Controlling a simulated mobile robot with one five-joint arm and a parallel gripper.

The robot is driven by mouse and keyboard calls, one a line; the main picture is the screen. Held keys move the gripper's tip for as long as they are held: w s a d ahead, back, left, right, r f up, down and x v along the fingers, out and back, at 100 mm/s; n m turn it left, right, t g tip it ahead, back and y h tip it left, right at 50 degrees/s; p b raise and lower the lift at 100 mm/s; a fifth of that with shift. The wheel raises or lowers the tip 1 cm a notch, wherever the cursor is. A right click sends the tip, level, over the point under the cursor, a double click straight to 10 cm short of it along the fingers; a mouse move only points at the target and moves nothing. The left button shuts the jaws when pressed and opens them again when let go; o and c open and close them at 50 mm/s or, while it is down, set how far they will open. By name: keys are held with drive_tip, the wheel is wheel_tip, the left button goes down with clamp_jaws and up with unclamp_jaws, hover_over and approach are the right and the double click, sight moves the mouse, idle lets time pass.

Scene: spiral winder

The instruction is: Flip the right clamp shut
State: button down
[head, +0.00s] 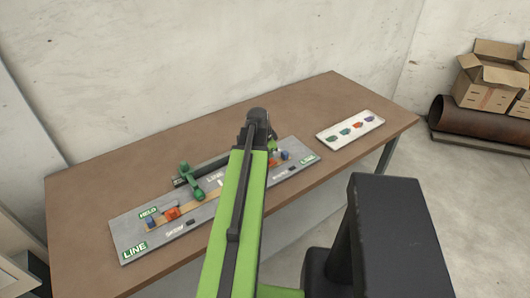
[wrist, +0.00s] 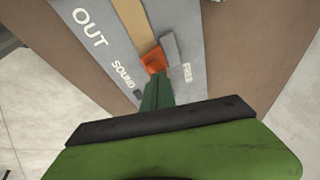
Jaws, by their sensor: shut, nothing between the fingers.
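The right clamp is an orange piece (head: 272,162) beside a blue block (head: 284,155) at the right end of the grey board (head: 130,228). In the wrist view an orange piece (wrist: 153,60) touches or nearly touches a grey-blue block (wrist: 168,48). My gripper (head: 257,118) is above the board's right part, shut and empty. My arm hides part of the board, and the clamp's exact position is unclear.
The left end holds another orange piece (head: 171,213) and blue block (head: 150,220). A green frame with a dark roller (head: 190,178) stands mid-left. A white tray (head: 350,131) with several coloured pieces lies at right on the brown table (head: 90,195).

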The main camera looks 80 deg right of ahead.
drive_tip(key=shift+s+a+f+b, duration=0.4)
drive_tip(key=shift+s+a+f, duration=0.15)
drive_tip(key=shift+s, duration=0.15)
drive_tip(key=shift+r, duration=0.15)
drive_tip(key=shift+d, duration=0.1)
drive_tip(key=shift+w, duration=0.1)
drive_tip(key=shift+w+d+f, duration=0.3)
drive_tip(key=shift+w+d, duration=0.2)
drive_tip(key=shift+r, duration=0.15)
